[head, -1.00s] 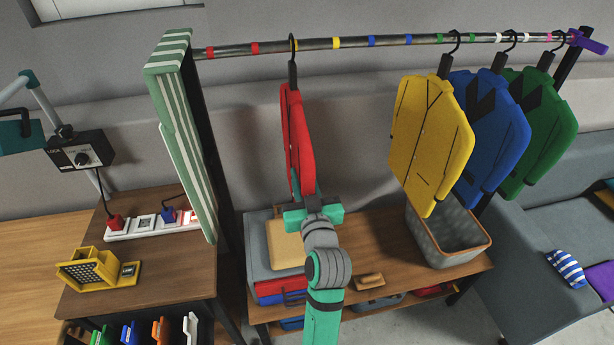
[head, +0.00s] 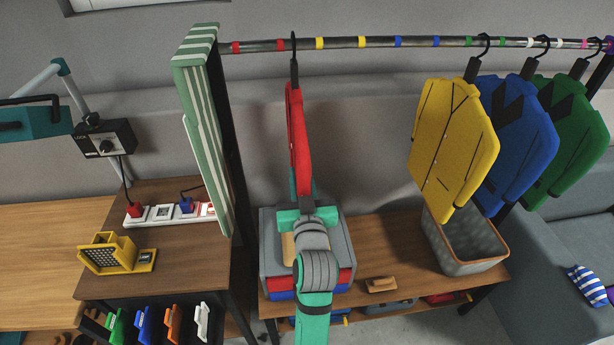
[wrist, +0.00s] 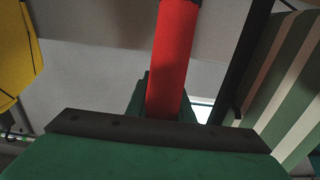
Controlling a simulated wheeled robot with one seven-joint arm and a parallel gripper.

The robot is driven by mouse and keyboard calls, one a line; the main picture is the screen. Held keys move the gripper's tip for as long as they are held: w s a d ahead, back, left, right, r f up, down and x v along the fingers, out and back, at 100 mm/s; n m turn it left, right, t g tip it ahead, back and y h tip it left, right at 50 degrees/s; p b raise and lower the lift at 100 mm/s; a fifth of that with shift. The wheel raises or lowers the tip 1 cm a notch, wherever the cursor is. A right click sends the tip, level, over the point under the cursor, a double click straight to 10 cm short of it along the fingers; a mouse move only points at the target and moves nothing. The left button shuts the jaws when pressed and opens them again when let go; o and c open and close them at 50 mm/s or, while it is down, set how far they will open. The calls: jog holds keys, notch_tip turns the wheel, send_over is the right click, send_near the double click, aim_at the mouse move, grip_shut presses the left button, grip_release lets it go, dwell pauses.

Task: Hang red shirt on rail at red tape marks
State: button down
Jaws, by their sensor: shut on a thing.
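The red shirt (head: 299,140) is upright and nearly edge-on in the head view, on a black hanger (head: 295,72). My gripper (head: 306,200) is shut on its lower part; in the wrist view the red shirt (wrist: 173,55) rises from between the jaws. The hanger's hook overlaps the rail (head: 340,43) in the picture, just right of the right red tape mark (head: 281,45) and left of the nearest yellow mark (head: 319,43). The left red tape mark (head: 235,47) is farther left. I cannot tell whether the hook rests on the rail.
Yellow (head: 452,140), blue (head: 518,140) and green (head: 570,140) shirts hang at the right. A green-striped panel (head: 205,130) stands at the rail's left end. A grey basket (head: 465,245) stands on the bench (head: 395,240). The rail between the red marks is bare.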

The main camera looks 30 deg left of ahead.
jog(key=s+a, duration=0.4)
jog(key=a, duration=0.2)
jog(key=shift+s, duration=0.15)
dwell(0.8)
jog(key=shift+f, duration=0.2)
dwell(0.3)
jog(key=c, duration=1.5)
grip_release()
jog(key=shift+f, duration=0.1)
